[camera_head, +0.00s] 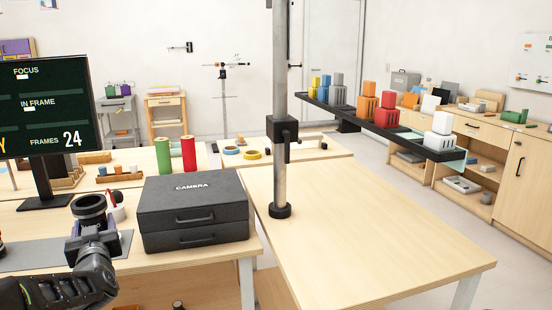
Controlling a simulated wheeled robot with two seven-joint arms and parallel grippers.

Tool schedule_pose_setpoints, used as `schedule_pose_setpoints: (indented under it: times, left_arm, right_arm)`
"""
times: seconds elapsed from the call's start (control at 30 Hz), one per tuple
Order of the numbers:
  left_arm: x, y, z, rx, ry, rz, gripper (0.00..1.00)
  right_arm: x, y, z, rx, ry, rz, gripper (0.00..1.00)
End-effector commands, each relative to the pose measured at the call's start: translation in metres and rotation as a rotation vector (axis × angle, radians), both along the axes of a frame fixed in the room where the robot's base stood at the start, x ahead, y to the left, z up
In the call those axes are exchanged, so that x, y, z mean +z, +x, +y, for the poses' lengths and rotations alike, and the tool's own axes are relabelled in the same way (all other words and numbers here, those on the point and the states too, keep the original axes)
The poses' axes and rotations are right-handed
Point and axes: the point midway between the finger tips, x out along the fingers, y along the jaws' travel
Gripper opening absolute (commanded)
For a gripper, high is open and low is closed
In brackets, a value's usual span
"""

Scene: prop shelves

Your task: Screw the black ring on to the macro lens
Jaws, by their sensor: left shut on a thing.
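My left gripper (91,223) reaches in from the lower left, over the near edge of the left table. It is shut on a black round piece (88,203) with a ring-shaped, open top and a darker body below. I cannot tell if this is the black ring alone, the macro lens, or both together. The gripper hides its lower part. No other macro lens or loose black ring can be made out. My right gripper is not in view.
A black camera case (193,212) stands close right of the gripper. A small red and white thing (116,206) is just behind it. A monitor (42,110) stands at left, above a grey mat (35,253). The right table (375,230) is mostly clear around its post (281,120).

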Motion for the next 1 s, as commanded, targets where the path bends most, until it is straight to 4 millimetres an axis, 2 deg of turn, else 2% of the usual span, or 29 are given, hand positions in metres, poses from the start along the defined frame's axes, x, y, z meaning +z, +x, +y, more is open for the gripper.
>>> schedule_pose_setpoints:
  times: [0.27, 0.47, 0.57, 0.8, 0.9, 1.0]
  left_arm:
    - [-0.006, 0.004, -0.053, -0.089, 0.001, 0.006, 0.0]
    - [-0.018, 0.006, -0.102, -0.184, 0.001, 0.007, 0.0]
    - [-0.026, 0.005, -0.138, -0.255, 0.002, 0.011, 0.0]
    - [-0.057, -0.016, -0.244, -0.475, 0.0, 0.016, 0.0]
    - [-0.071, -0.025, -0.273, -0.534, 0.0, 0.013, 0.0]
    - [-0.078, -0.031, -0.287, -0.563, 0.001, 0.009, 0.0]
  right_arm:
    - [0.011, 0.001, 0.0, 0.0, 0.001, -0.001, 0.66]
    - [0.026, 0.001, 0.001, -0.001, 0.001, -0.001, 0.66]
    - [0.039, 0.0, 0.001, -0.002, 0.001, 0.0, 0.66]
    - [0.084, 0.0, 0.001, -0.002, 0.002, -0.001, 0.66]
    - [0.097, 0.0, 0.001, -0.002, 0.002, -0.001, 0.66]
    - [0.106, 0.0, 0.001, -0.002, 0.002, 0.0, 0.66]
